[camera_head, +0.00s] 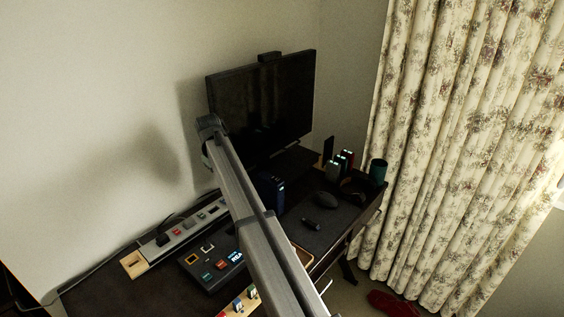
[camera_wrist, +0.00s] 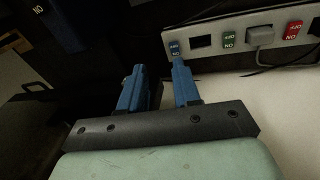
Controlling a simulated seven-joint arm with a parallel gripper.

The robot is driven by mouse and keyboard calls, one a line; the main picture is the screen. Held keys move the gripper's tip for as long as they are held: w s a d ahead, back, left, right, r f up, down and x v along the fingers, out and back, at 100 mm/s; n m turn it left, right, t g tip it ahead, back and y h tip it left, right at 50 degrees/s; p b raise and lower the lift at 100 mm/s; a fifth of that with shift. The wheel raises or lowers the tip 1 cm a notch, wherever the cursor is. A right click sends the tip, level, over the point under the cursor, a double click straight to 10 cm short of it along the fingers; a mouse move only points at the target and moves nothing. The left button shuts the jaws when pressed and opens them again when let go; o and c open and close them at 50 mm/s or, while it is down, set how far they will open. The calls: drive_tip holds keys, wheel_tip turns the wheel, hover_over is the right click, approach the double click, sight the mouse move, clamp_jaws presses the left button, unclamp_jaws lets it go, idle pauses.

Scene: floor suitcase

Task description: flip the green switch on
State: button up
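In the wrist view a green switch (camera_wrist: 229,41) with ON and OFF labels sits on a pale power strip (camera_wrist: 270,22), between a dark socket opening and a grey plug. Whether it is on or off I cannot tell. My gripper (camera_wrist: 158,66) is open and empty, with two blue fingers apart. The right fingertip is just below a blue switch (camera_wrist: 174,47) in the picture, left of the green one; contact is unclear. In the head view the strip (camera_head: 160,246) lies along the wall, and my arm hides the gripper. A black box there bears another small green switch (camera_head: 207,277).
A red switch (camera_wrist: 293,29) and grey plug (camera_wrist: 261,36) share the strip. In the head view the desk also holds a monitor (camera_head: 262,100), a mouse (camera_head: 327,200), a dark cup (camera_head: 378,170) and a colourful panel (camera_head: 240,304). Curtains (camera_head: 455,130) hang at the right.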

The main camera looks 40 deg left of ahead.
drive_tip(key=w+d+t, duration=0.2)
drive_tip(key=w+d, duration=0.3)
drive_tip(key=w, duration=0.4)
drive_tip(key=w+d+m+t, duration=0.1)
drive_tip(key=w+d+t, duration=0.1)
drive_tip(key=w+d, duration=0.3)
drive_tip(key=shift+w, duration=2.2)
drive_tip(key=shift+r, duration=0.1)
